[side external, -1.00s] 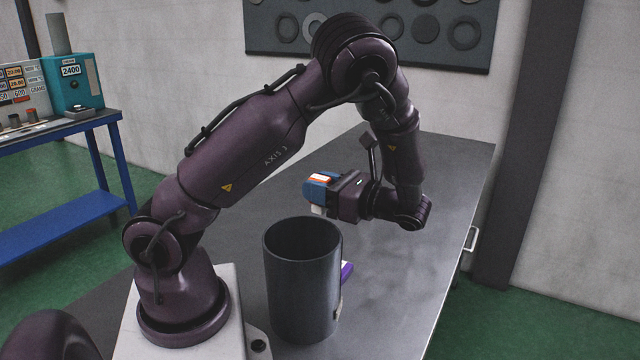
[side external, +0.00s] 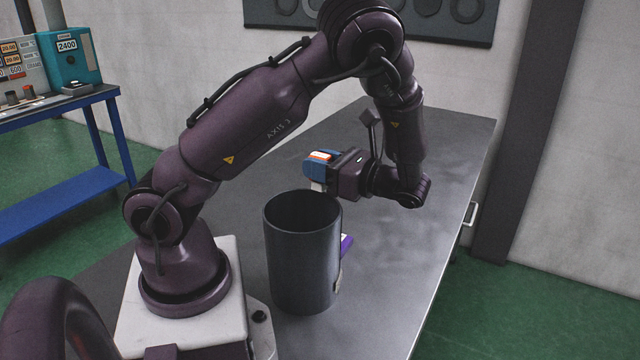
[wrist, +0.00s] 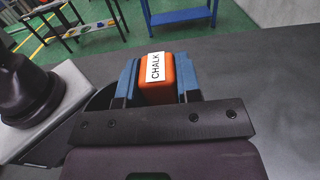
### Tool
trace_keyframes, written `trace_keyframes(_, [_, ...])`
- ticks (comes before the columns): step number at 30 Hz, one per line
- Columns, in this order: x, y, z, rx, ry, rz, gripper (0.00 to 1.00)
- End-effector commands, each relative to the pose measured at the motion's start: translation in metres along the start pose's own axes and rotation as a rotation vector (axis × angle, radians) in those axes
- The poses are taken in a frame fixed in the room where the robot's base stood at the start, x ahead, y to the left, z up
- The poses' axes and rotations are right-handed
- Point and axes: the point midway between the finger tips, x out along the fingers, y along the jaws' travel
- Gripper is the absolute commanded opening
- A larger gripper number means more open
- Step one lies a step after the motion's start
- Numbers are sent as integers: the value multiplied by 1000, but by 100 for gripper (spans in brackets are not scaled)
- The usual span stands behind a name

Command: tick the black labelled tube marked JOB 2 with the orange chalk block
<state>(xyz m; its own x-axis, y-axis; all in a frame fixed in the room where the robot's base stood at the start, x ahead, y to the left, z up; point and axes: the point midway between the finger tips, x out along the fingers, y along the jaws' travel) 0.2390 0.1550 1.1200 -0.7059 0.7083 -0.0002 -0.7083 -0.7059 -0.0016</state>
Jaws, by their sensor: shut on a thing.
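The black tube (side external: 303,262) stands upright on the metal table, open end up. A sliver of pale label shows at its right edge; its marking cannot be read from here. My gripper (side external: 320,172) is shut on the orange chalk block (wrist: 157,88), which has a white label reading CHALK. The blue fingers hold it from both sides. In the side view it is beyond the tube's rim and slightly right of its middle, about rim height; contact cannot be told. A dark curved edge left of the fingers in the wrist view (wrist: 100,98) appears to be the tube.
A purple object (side external: 347,244) lies behind the tube, mostly hidden by it. The grey metal table (side external: 400,270) is bare to the right and at the back. A blue bench (side external: 70,215) with a teal box stands apart at the left.

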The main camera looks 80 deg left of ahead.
Motion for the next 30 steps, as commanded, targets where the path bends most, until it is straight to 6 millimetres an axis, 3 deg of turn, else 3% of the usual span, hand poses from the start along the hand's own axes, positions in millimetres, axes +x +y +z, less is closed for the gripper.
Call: trace_keyframes(30, [0,-8,-7,-1,0,0,7])
